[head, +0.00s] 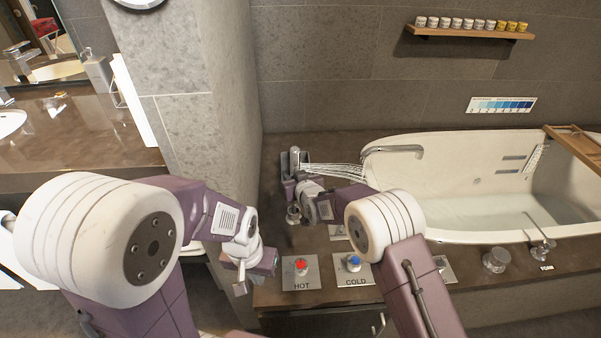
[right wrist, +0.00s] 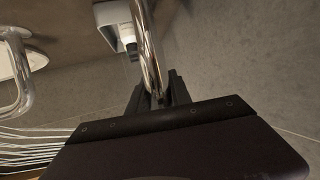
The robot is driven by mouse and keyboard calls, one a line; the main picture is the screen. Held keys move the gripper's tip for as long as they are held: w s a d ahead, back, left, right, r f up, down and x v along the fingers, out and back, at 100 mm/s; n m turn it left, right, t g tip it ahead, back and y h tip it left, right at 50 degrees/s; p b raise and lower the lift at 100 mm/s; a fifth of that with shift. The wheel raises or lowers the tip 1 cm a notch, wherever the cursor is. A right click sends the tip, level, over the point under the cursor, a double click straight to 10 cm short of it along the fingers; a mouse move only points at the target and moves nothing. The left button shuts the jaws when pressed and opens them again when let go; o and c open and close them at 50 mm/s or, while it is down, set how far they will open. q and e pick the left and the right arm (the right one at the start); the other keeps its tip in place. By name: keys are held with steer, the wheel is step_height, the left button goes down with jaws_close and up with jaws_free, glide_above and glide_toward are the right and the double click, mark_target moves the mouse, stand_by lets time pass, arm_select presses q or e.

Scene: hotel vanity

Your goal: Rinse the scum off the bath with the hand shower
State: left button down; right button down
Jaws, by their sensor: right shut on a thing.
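The white bath (head: 455,150) holds shallow water on the right of the head view. Its inner wall has grey rectangular marks (head: 511,157); I cannot tell whether they are scum. My right gripper (head: 303,188) is shut on the chrome hand shower (head: 296,158), left of the bath. The chrome tube (right wrist: 150,50) runs between the dark fingers (right wrist: 158,98) in the right wrist view. Water jets (head: 335,170) spray rightward toward the bath's near-left rim. My left gripper (head: 252,275) is beside the red HOT knob (head: 301,265), apart from it; its finger gap is unclear.
A blue COLD knob (head: 353,262) stands right of the HOT knob on the brown deck. A chrome spout (head: 393,150) crosses the bath's left end. A wooden tray (head: 575,148) spans its right end. A grey wall pillar (head: 190,85) stands left of the deck.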

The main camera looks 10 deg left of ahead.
steer(key=shift+s+a+f, duration=0.1)
steer(key=shift+s+a, duration=0.05)
steer(key=shift+a, duration=0.1)
steer(key=shift+f, duration=0.2)
step_height(320, 180, down, 7)
steer(key=b, duration=0.5)
stand_by(1.0)
steer(key=shift+r, duration=0.1)
steer(key=c, duration=1.1)
jaws_free()
steer(key=p+v, duration=0.2)
steer(key=v, duration=0.7)
